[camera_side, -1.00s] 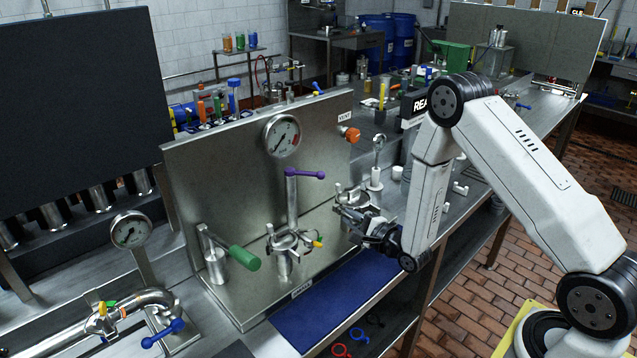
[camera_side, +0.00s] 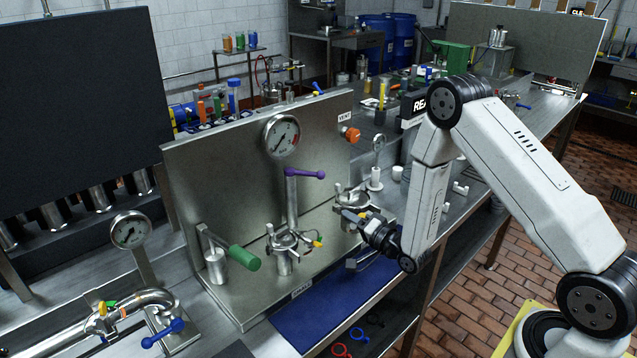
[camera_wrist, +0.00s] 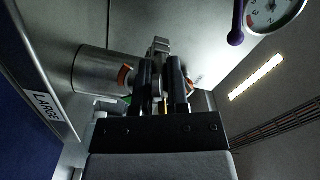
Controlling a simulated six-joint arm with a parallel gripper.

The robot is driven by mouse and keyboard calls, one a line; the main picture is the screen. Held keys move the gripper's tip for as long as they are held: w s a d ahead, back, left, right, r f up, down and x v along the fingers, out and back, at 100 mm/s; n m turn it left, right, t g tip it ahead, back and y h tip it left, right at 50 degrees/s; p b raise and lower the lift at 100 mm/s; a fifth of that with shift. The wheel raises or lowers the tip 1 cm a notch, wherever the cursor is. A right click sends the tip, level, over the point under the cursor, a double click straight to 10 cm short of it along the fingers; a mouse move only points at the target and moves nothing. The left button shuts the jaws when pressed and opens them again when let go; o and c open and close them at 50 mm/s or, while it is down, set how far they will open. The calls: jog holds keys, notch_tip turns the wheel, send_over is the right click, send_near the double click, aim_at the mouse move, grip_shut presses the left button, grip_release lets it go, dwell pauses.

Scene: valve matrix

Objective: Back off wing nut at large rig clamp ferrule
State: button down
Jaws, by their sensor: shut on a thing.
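The large rig's steel clamp ferrule (camera_side: 350,198) stands at the right of the steel panel in the side view. In the wrist view, its steel cylinder (camera_wrist: 105,72) lies at the left with the clamp ring (camera_wrist: 160,48) beyond the fingers. My gripper (camera_side: 360,220) is at the near side of this clamp. In the wrist view, its two dark fingers (camera_wrist: 162,80) are close together around a small part. An orange-yellow sliver (camera_wrist: 165,100) shows between them. I take the held part to be the wing nut; the fingers hide most of it.
A second clamp ferrule (camera_side: 284,247) with a yellow-tipped part stands to the left, below a purple lever (camera_side: 305,173). A green-handled valve (camera_side: 243,257) is farther left. The pressure gauge (camera_side: 282,136) sits on the panel. The blue mat (camera_side: 325,305) in front is largely clear.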

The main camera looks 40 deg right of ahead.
jog(key=shift+n, duration=0.4)
jog(key=c, duration=0.7)
grip_release()
jog(key=shift+c, duration=0.2)
jog(key=shift+s, duration=0.1)
jog(key=s, duration=0.7)
jog(key=shift+s, duration=0.3)
